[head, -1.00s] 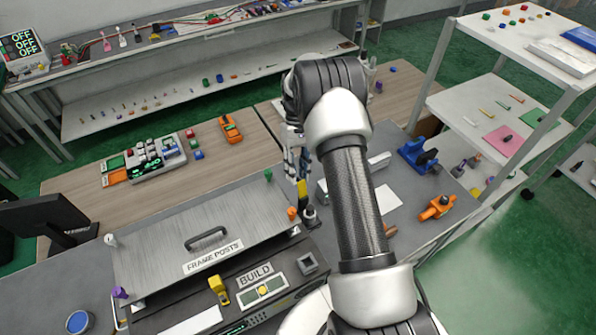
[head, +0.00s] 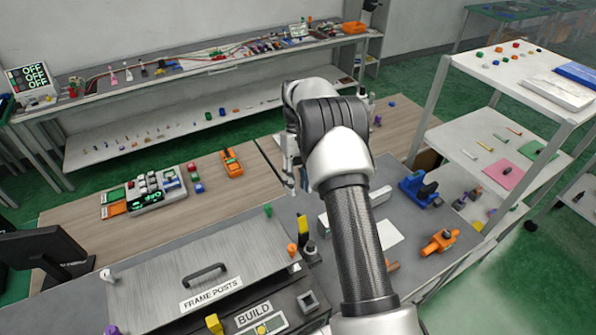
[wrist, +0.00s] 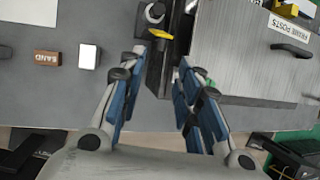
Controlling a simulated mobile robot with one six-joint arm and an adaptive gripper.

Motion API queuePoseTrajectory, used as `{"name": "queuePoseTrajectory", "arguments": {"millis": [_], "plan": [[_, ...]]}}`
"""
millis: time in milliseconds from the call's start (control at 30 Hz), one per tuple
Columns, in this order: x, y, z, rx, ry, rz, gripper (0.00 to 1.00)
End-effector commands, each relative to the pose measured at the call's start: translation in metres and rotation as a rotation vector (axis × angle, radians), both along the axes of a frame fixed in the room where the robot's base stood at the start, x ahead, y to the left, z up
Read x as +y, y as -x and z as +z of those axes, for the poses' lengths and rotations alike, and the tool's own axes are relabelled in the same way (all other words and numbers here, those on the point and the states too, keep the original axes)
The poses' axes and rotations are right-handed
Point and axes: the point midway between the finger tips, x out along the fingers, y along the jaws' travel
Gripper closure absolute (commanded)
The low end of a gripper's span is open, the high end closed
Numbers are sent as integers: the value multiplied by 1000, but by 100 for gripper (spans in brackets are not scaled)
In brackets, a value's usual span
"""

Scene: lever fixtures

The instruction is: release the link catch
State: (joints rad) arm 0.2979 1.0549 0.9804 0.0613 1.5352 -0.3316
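No part is readably labelled as the link catch. A small upright yellow lever (head: 303,226) stands on a dark post at the right edge of the grey FRAME POSTS panel (head: 150,290). In the wrist view the yellow lever (wrist: 160,34) lies just beyond the fingertips, beside a round grey knob (wrist: 155,12). My gripper (wrist: 163,62) is open and empty, its blue-padded fingers either side of a dark panel edge. In the head view my gripper (head: 290,185) hangs above and behind the lever, apart from it. My arm hides part of the bench.
An orange knob (head: 292,249) and a green peg (head: 267,210) sit at the panel's edge. A black handle (head: 205,272) rises from the panel. A blue fixture (head: 420,190) and an orange clamp (head: 440,241) stand to the right. The wooden bench behind has free room.

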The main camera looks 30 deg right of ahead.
Motion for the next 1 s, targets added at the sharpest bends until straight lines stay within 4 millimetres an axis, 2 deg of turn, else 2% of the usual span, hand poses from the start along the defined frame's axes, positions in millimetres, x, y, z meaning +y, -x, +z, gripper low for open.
{"name": "queuePoseTrajectory", "arguments": {"millis": [100,300,867,1000], "plan": [[-5,-9,20,-3,1,0,69],[-8,-15,35,0,0,-1,69],[-8,-16,38,1,0,-1,69],[-5,-16,44,-13,8,0,69]]}}
